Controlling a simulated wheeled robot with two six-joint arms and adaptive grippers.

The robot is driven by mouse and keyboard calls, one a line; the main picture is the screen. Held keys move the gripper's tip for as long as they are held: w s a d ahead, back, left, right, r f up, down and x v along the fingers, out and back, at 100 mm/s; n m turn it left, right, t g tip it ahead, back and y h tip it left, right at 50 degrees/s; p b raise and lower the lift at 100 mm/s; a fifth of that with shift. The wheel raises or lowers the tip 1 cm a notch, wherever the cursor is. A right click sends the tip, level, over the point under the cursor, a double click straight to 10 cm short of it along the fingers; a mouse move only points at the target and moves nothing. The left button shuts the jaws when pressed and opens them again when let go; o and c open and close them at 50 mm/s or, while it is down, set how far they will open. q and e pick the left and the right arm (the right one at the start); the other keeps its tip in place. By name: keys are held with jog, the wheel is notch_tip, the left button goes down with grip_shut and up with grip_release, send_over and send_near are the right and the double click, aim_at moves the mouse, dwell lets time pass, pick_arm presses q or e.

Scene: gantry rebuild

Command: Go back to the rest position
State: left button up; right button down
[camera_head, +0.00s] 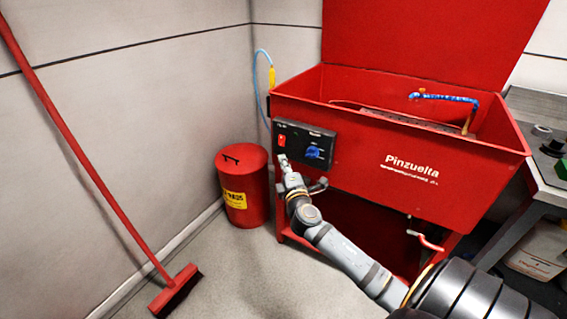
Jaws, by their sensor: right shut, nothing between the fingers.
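My right arm reaches in from the lower right toward the red parts washer (350,175). My right gripper (283,160) is shut and empty, with its tip just below the red switch (282,141) on the washer's black control panel (318,146). I cannot tell whether the tip touches the panel. A blue knob (313,152) sits to the right of the switch on the same panel. My left gripper is out of view.
A red bin (243,172) with a yellow label stands left of the washer. A red broom (178,288) leans on the left wall. A grey bench (545,175) stands at the right, with a white container (540,250) under it. The floor at lower middle is clear.

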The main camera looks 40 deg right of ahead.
dwell(0.5)
